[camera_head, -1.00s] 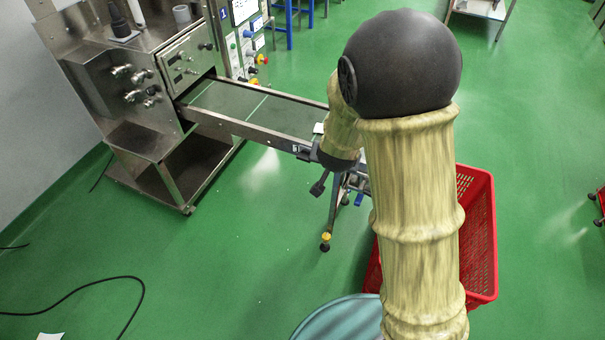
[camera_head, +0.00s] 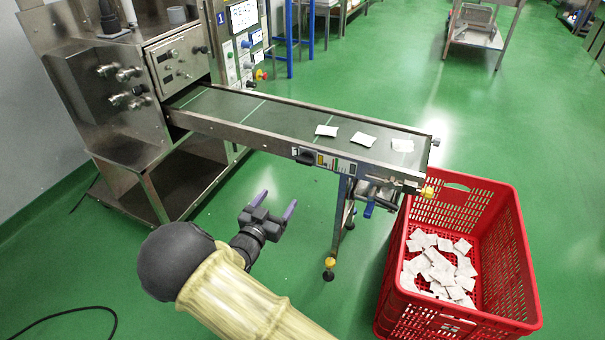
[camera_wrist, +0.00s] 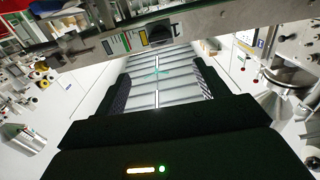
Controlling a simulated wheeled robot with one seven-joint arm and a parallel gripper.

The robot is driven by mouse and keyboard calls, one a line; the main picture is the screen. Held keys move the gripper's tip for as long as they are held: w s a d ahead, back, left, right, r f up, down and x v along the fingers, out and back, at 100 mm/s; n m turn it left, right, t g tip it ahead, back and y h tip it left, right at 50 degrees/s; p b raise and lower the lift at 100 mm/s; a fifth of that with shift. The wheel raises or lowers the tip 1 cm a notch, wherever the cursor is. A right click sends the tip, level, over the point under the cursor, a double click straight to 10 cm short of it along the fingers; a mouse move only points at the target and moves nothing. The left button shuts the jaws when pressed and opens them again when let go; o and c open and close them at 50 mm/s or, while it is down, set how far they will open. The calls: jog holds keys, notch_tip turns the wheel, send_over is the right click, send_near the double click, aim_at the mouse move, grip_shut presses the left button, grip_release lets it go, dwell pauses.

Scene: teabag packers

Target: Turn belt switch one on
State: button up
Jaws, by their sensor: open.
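The belt switch (camera_head: 305,156) is a dark box on the near side rail of the conveyor (camera_head: 230,131). Coloured labels sit beside it. In the wrist view the switch (camera_wrist: 160,34) shows as a dark knob on the metal rail, above the fingers in the picture. I cannot tell its setting. My gripper (camera_head: 276,205) is open and empty, in front of the conveyor, below and left of the switch in the head view. In the wrist view its two dark fingers (camera_wrist: 162,88) stand apart, and the switch is clear of them.
Several white teabags (camera_head: 362,139) lie on the belt. A red crate (camera_head: 520,270) with more teabags stands under the belt's right end. A steel machine (camera_head: 110,150) with a "1" sign (camera_head: 221,18) stands at the left. The conveyor's leg (camera_head: 340,215) is right of my gripper.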

aim_at(303, 163)
jog(key=shift+w, duration=0.1)
jog(key=b+x, duration=0.4)
jog(key=x, duration=1.3)
jog(key=shift+w, duration=0.15)
jog(key=shift+d, duration=0.1)
jog(key=c, duration=1)
